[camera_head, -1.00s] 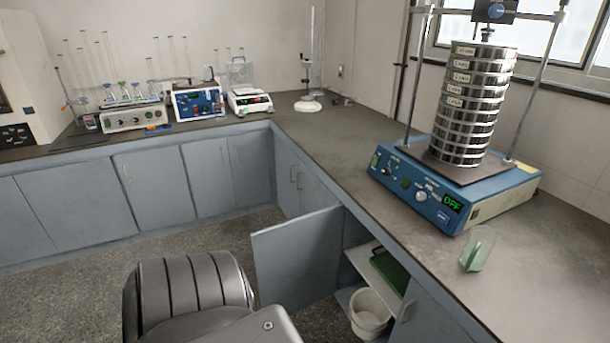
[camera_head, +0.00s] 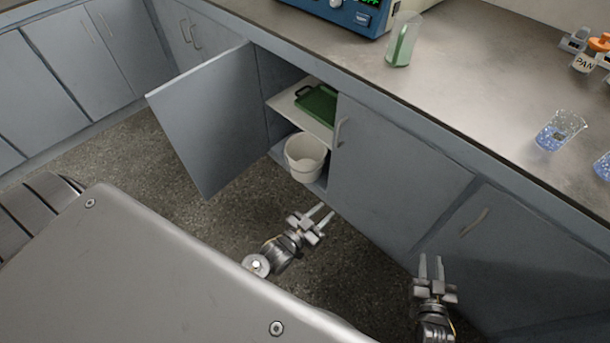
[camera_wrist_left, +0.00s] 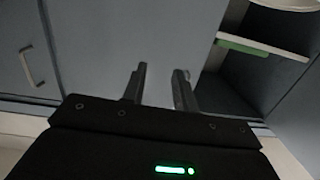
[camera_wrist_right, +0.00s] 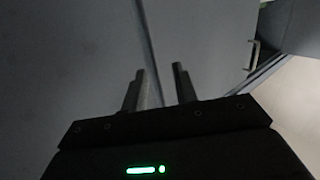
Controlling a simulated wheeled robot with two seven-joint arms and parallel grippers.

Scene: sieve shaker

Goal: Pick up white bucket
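The white bucket (camera_head: 305,158) stands upright on the bottom of the open cabinet, below a shelf, with its open top facing up. Its rim also shows at the upper right edge of the left wrist view (camera_wrist_left: 287,4). My left gripper (camera_head: 325,213) is open and empty, in front of and below the bucket in the picture, apart from it. Its fingers also show in the left wrist view (camera_wrist_left: 161,85). My right gripper (camera_head: 431,260) is open and empty further right, before the closed cabinet fronts. Its fingers show in the right wrist view (camera_wrist_right: 160,85).
The cabinet door (camera_head: 208,120) stands open to the left of the bucket. A green tray (camera_head: 318,104) lies on the white shelf (camera_head: 290,101) above it. A closed door (camera_head: 395,160) is on the right. The counter above holds a green-tinted container (camera_head: 402,42) and a beaker (camera_head: 560,131).

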